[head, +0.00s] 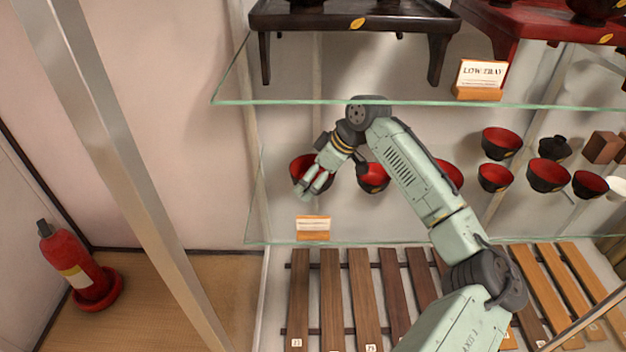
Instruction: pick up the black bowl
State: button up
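Several black bowls with red insides stand on the middle glass shelf, so I cannot tell which one the task means. The leftmost black bowl (297,166) is partly hidden behind my gripper (309,187). My gripper points down and left in front of this bowl, its two pale green fingers apart with a narrow gap. I cannot tell whether the fingers touch the bowl. Another black bowl (374,181) stands just right of my gripper. A further bowl (452,172) is partly covered by my arm. More black bowls (500,142) stand to the right.
A glass shelf (330,103) above holds a dark low tray (350,18), a red tray (490,22) and a label (480,78). A small card (313,226) stands at the middle shelf's front. Wooden slats (330,300) lie below. A metal post (115,150) and fire extinguisher (72,262) are left.

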jog(key=c, duration=0.8)
jog(key=shift+r, duration=0.1)
jog(key=shift+c, duration=0.2)
